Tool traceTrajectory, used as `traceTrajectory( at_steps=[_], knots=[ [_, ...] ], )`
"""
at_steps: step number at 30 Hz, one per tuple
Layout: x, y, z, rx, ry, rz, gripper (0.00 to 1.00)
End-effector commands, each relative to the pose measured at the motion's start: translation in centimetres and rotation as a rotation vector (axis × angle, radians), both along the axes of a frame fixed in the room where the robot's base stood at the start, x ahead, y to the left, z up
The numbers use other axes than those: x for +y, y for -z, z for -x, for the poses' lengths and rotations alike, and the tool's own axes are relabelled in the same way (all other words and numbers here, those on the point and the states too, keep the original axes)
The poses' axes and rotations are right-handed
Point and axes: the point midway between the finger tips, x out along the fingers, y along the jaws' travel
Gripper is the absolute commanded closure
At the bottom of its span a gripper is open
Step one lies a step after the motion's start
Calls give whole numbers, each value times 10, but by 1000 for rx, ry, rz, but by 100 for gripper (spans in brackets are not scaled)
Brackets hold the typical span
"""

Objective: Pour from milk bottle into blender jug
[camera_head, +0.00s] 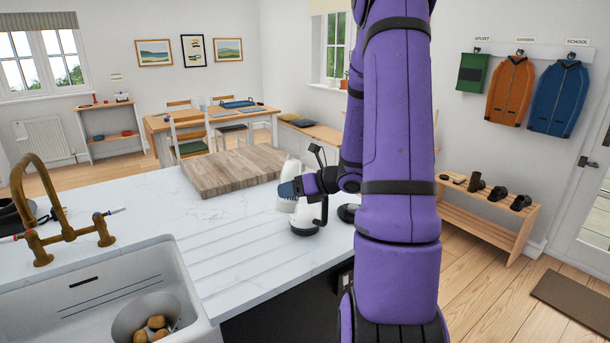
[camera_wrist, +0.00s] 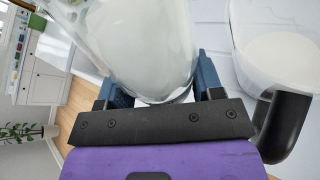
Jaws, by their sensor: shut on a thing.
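The milk bottle (camera_head: 288,205) is clear with white milk in it. My gripper (camera_head: 288,188) is shut on it above the counter. In the wrist view the bottle (camera_wrist: 150,45) sits between the two blue fingers (camera_wrist: 160,90), close to the camera, its ends cut off or hidden. Its exact tilt is hard to tell. The blender jug (camera_head: 304,222) stands on the counter just below and beside the bottle, partly hidden by my gripper. In the wrist view the jug (camera_wrist: 250,40) is at right, with white liquid inside and a black handle (camera_wrist: 283,125).
A wooden board (camera_head: 235,172) lies on the white counter (camera_head: 225,240) behind and left. A black round object (camera_head: 347,212) is right of the jug. The sink (camera_head: 100,300) and brass tap (camera_head: 60,220) are at left. The counter left of the jug is clear.

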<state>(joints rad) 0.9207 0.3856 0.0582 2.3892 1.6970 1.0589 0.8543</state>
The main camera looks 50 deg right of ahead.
Motion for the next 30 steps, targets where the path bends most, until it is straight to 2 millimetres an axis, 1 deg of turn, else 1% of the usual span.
traceTrajectory(
  at_steps=[21,30],
  knots=[
    [-2,-21,-1,25,0,-73,80],
    [-3,-23,-1,36,0,-104,80]
  ],
)
